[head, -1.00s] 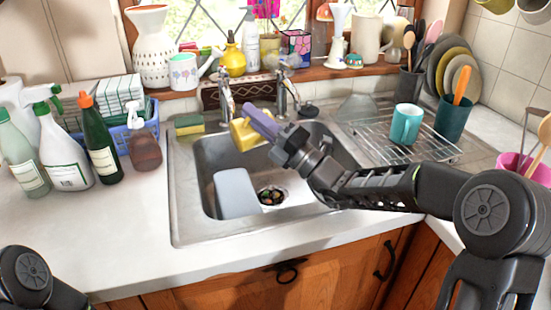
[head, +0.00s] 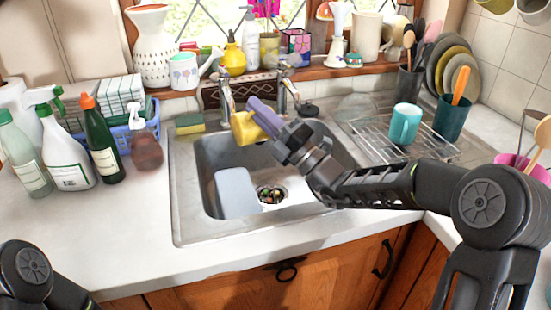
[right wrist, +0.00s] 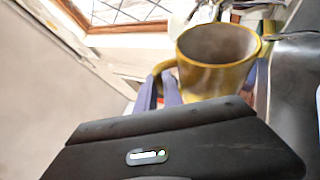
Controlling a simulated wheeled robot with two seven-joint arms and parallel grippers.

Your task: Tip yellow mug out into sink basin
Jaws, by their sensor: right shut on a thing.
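The yellow mug (head: 244,129) is in the air over the back part of the steel sink basin (head: 214,153), near the taps. My right gripper (head: 262,115), with purple fingers, is shut on the mug. In the right wrist view the mug (right wrist: 213,77) shows its open mouth, a brownish inside and its handle at the left. The mug looks tilted in the head view, but how far I cannot tell. No liquid is seen pouring from it. My left gripper is out of view; only part of that arm shows at the lower left.
A pale grey block-like thing (head: 236,191) lies in the basin beside the drain (head: 271,194), which holds small bits. Taps (head: 226,100) stand behind. A sponge (head: 189,123) sits at the back left. A teal mug (head: 405,123) stands on the wire rack (head: 375,141) at right.

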